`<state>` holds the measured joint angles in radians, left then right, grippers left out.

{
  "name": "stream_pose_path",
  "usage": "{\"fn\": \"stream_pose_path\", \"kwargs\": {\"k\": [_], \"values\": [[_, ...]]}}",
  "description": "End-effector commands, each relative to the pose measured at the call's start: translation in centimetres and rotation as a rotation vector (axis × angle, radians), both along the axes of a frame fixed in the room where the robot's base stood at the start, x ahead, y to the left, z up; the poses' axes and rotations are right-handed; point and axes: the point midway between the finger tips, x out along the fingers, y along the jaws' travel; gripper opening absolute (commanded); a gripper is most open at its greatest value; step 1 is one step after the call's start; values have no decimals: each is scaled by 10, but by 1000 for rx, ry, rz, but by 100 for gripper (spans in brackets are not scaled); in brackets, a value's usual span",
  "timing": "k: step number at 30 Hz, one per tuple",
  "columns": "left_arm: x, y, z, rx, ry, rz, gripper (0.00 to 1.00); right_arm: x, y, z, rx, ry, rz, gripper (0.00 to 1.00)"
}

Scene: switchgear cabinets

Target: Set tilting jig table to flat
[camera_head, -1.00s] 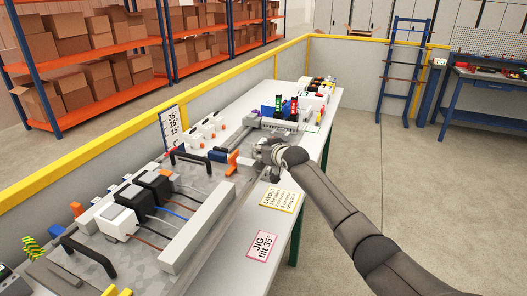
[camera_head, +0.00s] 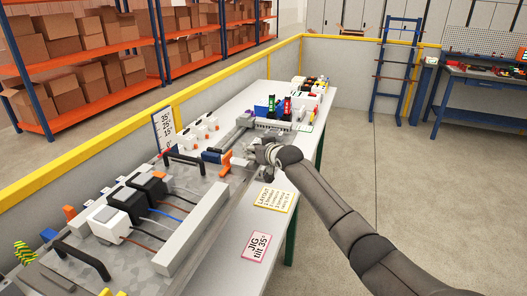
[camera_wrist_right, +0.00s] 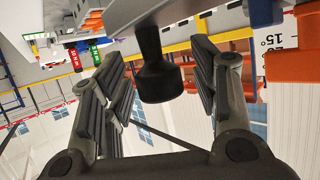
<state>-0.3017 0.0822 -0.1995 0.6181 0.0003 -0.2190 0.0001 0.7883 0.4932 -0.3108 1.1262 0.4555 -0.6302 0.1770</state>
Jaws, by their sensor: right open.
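The jig table is a grey plate (camera_head: 55,245) at left in the head view, carrying switchgear parts and black handles (camera_head: 82,258). An angle scale (camera_head: 163,130) stands at its far side; the pointer reading is too small to tell. It also shows in the wrist view (camera_wrist_right: 272,38). A blue-and-orange part (camera_head: 222,160) sits at the table's far end. My right gripper (camera_head: 262,154) is beside that end. In the wrist view its open fingers (camera_wrist_right: 160,90) stand either side of a black knob (camera_wrist_right: 158,70), with visible gaps. My left gripper is not in view.
A pink card (camera_head: 257,246) reading "JIG tilt 35°" and a yellow-edged layout card (camera_head: 273,199) lie on the white bench (camera_head: 232,238). Coloured parts (camera_head: 279,107) stand farther back. A yellow-topped wall (camera_head: 110,151) runs behind; floor at right is clear.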

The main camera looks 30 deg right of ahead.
Motion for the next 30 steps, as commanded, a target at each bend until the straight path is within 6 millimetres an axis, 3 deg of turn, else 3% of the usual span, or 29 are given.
{"fn": "stream_pose_path", "kwargs": {"k": [21,30], "values": [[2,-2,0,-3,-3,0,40,-85,3,33,-2,-3,0,55],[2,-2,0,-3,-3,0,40,-106,4,43,0,-4,0,55]]}}
